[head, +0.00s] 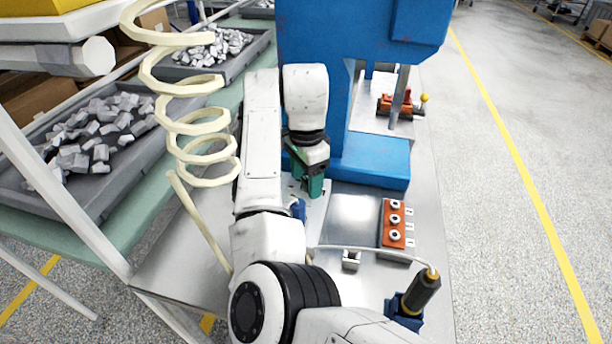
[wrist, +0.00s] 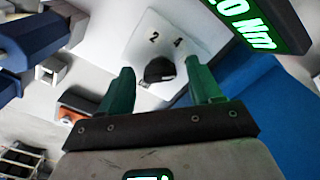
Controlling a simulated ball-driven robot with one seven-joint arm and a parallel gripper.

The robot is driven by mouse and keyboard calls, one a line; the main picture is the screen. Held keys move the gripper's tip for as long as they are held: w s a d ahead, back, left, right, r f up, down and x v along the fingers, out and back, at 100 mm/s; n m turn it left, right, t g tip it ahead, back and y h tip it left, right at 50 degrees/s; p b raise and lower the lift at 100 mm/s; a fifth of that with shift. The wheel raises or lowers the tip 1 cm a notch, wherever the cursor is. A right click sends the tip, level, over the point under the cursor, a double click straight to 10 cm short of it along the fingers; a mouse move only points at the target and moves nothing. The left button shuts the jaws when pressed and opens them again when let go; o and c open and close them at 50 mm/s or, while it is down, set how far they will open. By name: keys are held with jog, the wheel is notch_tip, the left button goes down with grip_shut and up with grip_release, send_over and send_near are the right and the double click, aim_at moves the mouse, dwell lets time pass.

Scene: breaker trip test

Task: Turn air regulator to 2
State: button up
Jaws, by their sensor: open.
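The air regulator appears to be the dark round knob (wrist: 160,71) on a white plate (wrist: 143,32) marked 2 and 4 in the wrist view. A small light mark shows at the knob's lower edge; I cannot tell exactly where it points. My gripper (wrist: 159,66) has its two green fingers apart, one on each side of the knob in the picture. I cannot tell whether they touch it or how far above it they are. In the head view, my gripper (head: 309,178) is over the bench beside the blue press; my arm hides the knob there.
A blue press (head: 340,100) stands close by. A green-lit display (wrist: 248,22) reading "0 Nm" is cut off in the wrist view. An orange block (head: 393,224) with three round parts and a black screwdriver (head: 421,290) are right. A coiled cream hose (head: 190,110) hangs left.

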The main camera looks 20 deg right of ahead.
jog(key=c, duration=1)
jog(key=shift+c, duration=0.2)
